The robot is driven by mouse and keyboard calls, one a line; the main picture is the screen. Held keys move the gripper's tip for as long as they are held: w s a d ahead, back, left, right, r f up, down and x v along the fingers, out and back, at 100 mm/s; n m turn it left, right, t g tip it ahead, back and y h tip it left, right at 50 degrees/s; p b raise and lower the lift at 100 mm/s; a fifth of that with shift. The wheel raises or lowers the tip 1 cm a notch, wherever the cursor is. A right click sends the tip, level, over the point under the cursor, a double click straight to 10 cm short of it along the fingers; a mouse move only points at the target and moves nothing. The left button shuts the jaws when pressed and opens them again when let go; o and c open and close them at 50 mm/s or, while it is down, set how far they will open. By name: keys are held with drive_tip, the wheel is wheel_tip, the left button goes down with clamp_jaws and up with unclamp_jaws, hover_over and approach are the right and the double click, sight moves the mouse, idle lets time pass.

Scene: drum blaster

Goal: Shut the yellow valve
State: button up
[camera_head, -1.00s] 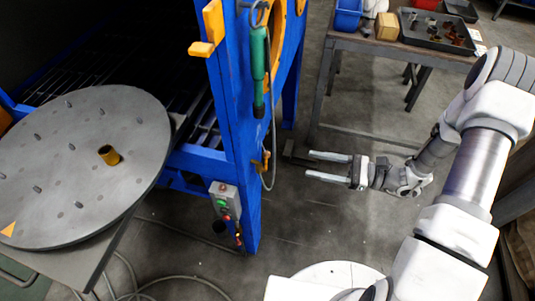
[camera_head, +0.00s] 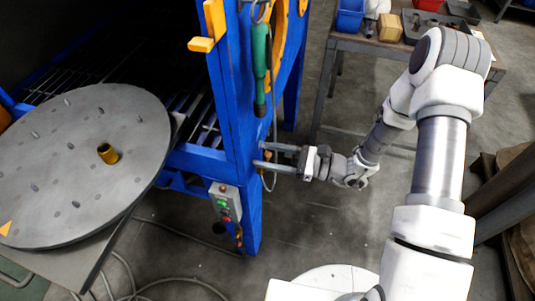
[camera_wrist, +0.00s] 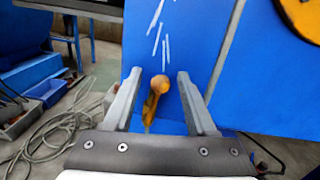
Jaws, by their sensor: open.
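The yellow valve (camera_wrist: 156,95) is a small yellow lever with a rounded knob end, on the blue side panel (camera_wrist: 180,45) of the machine. In the wrist view it shows between the two fingers of my gripper (camera_wrist: 155,88), with a gap on either side. The fingers are open and hold nothing. In the head view my gripper (camera_head: 274,156) reaches left to the blue post (camera_head: 228,110), its fingertips at the post's right edge. The valve is hidden or cannot be made out there.
A green-handled tool (camera_head: 259,65) hangs with a cable just above my gripper. A control box (camera_head: 225,202) with buttons is below on the post. A round grey plate (camera_head: 75,180) stands left. A worktable (camera_head: 385,47) with a blue bin (camera_head: 350,15) stands behind.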

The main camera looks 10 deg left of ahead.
drive_tip(key=shift+c, duration=0.2)
clamp_jaws()
idle(1.1)
